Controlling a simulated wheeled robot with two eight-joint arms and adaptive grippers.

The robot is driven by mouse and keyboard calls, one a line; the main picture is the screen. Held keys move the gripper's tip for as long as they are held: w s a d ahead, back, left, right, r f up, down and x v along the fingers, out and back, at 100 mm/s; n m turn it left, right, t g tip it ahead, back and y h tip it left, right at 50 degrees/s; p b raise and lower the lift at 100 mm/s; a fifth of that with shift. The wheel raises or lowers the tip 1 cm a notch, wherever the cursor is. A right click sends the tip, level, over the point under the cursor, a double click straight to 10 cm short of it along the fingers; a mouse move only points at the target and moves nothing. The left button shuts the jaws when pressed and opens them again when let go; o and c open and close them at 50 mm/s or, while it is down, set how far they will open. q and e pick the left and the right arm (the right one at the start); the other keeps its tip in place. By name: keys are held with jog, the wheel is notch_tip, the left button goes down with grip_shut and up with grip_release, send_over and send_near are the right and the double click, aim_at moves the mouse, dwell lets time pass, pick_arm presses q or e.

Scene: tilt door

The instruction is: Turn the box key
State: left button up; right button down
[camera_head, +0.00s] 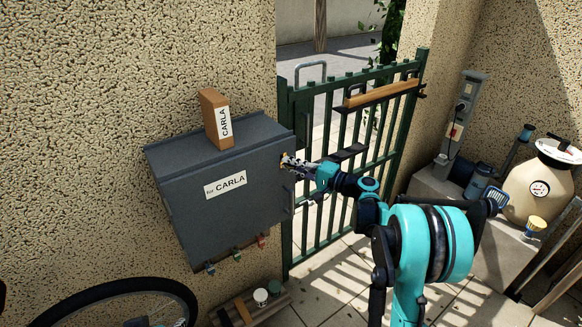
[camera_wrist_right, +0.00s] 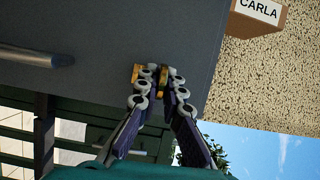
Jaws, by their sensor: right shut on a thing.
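A dark grey box (camera_head: 220,190) labelled "for CARLA" is mounted on the rough wall, with its lid down. My right gripper (camera_head: 287,162) is at the right side of the box, near its upper right edge. In the right wrist view the right gripper (camera_wrist_right: 158,84) is shut on a small brass-coloured key (camera_wrist_right: 164,102) at the grey box face (camera_wrist_right: 95,50). The fingers cover most of the key, so its angle is hard to tell.
A brown package (camera_head: 211,118) labelled CARLA stands on the box lid. A green barred gate (camera_head: 340,150) with a wooden handle rail is just right of the box. A bicycle wheel (camera_head: 120,290) is below left.

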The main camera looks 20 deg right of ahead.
dwell(0.3)
jog(key=c, duration=1.7)
grip_release()
jog(key=shift+d, duration=0.15)
jog(key=v, duration=1.1)
jog(key=shift+s+d+f, duration=0.1)
jog(key=shift+s+d, duration=0.2)
